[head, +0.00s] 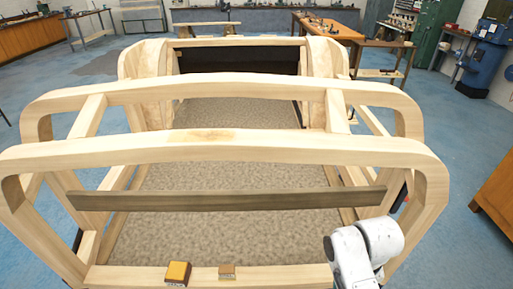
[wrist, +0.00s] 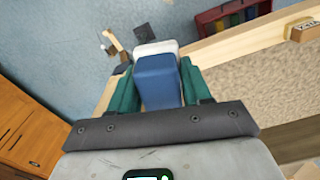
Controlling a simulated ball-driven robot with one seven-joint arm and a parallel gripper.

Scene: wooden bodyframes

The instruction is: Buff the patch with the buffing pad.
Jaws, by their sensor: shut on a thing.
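My gripper (wrist: 158,78) has teal fingers shut on a blue block with a white face, which looks like the buffing pad (wrist: 157,80). The pad is held clear of the wood, over the blue floor in the wrist view. In the head view only my white arm shows at lower right; the gripper and pad are hidden or out of frame. A slightly darker, yellowish patch (head: 200,136) lies on the top rail of the nearest wooden bow (head: 300,148), left of centre. The patch does not show in the wrist view.
A yellow-topped block (head: 178,272) and a brown block (head: 227,272) sit on the low front rail. A dark crossbar (head: 230,200) spans the frame. A red crate (wrist: 207,26) with coloured contents shows in the wrist view. Blue floor is open on both sides.

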